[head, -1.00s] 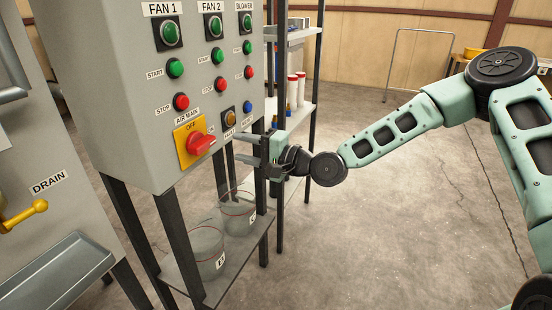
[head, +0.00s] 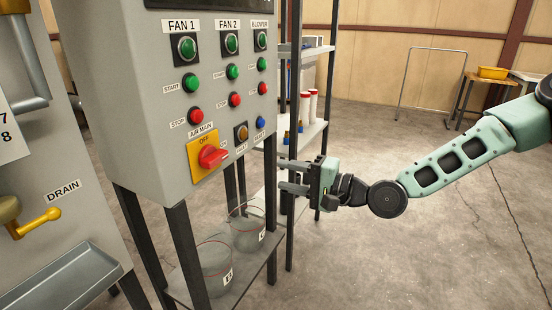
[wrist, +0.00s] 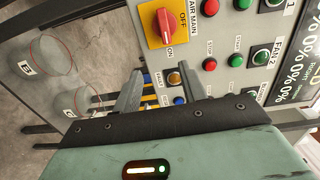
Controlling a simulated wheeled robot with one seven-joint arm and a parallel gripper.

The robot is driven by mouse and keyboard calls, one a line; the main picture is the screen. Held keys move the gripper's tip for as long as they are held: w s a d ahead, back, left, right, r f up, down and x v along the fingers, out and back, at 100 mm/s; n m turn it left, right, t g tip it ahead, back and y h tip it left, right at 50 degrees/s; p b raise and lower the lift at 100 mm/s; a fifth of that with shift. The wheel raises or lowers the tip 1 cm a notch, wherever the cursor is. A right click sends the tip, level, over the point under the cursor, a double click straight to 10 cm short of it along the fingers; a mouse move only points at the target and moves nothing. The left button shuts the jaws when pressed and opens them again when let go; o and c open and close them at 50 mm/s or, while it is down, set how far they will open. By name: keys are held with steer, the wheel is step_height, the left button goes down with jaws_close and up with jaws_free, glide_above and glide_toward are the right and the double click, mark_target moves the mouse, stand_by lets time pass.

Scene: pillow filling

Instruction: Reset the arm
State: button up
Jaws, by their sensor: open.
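My gripper (head: 292,177) is open and empty, just right of the grey control panel (head: 150,120) in the head view. Its two fingers point left toward the panel's lower right edge, and a gap shows between them. In the wrist view the fingers (wrist: 152,92) reach toward the panel face (wrist: 228,25). The red AIR MAIN knob (head: 212,156) sits on a yellow plate; it also shows in the wrist view (wrist: 163,25). Start, stop and small amber and blue buttons are close to the fingers in the picture.
Two clear buckets, one in front (head: 212,268) and one behind (head: 248,234), stand on a low shelf below the panel. A rack (head: 318,130) with bottles stands behind my gripper. A yellow DRAIN handle (head: 40,222) is at left.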

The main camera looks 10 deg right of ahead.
steer(key=s+a+f+n+g+h+p, duration=0.1)
steer(key=s+a+f+n+g+h, duration=0.1)
steer(key=s+f+n+g+h, duration=0.3)
steer(key=s+a+f+n+g+h, duration=0.2)
steer(key=s+f+n+g, duration=0.15)
steer(key=s, duration=0.35)
steer(key=s+d+r+n+g+h+p, duration=0.1)
steer(key=s+d+r+n+h, duration=0.1)
steer(key=s+r, duration=0.3)
steer(key=s+d+r+n+g+h+p, duration=0.1)
steer(key=s+d+r+n+h, duration=0.2)
steer(key=s, duration=1)
step_height(320, 180, up, 3)
steer(key=shift+s+r+n+h, duration=0.2)
steer(key=shift+s+n+h, duration=0.05)
steer(key=shift+n+h, duration=0.5)
